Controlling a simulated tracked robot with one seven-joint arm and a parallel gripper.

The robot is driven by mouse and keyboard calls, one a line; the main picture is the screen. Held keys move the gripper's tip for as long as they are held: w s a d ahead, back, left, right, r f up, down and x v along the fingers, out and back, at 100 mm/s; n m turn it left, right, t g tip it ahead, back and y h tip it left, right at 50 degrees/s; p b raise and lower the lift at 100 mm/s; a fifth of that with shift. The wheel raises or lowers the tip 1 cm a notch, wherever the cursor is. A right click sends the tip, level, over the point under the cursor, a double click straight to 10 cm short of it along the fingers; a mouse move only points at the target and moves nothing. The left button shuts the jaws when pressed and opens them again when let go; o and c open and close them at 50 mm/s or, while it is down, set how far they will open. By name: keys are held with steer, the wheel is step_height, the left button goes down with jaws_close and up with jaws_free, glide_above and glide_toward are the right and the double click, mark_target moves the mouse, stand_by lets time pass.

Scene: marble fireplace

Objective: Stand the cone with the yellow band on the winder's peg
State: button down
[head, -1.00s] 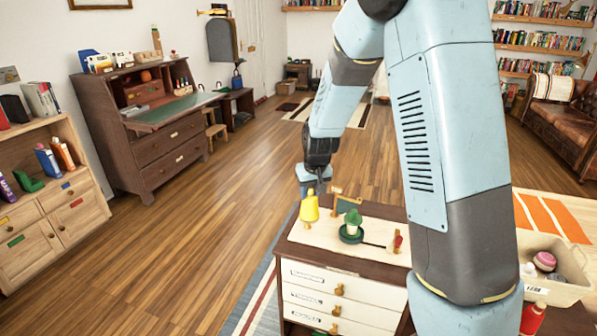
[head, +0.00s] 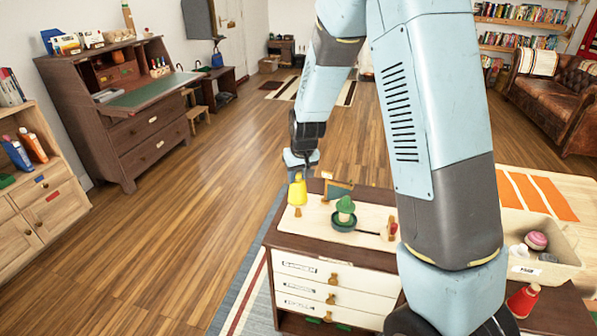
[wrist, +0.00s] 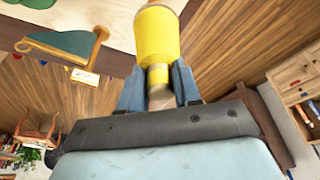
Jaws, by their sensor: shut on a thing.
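The yellow-wound cone (head: 297,190) is at the left end of the pale top of the small cabinet, with a tan end below. In the wrist view the yellow cone (wrist: 157,32) reaches away from my gripper (wrist: 159,93), whose blue fingers are shut on its tan end. In the head view my gripper (head: 300,160) is just above the cone. I cannot tell whether the cone touches the top. To its right is what looks like the winder, a dark green dish (head: 343,226) with a green cone-shaped piece (head: 345,205) on it. No bare peg shows clearly.
A small green board on a wooden frame (head: 338,189) stands behind the dish; it also shows in the wrist view (wrist: 70,44). A red-ended piece (head: 392,230) is at the right. A red cone (head: 523,300) and a pale bin (head: 545,275) are farther right. Open floor lies left.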

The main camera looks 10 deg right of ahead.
mark_target(298, 189)
steer(key=shift+f, duration=2.95)
steer(key=shift+f, duration=0.1)
steer(key=c, duration=0.7)
jaws_free()
steer(key=v, duration=1.3)
steer(key=shift+s+r, duration=0.15)
steer(key=shift+r, duration=0.2)
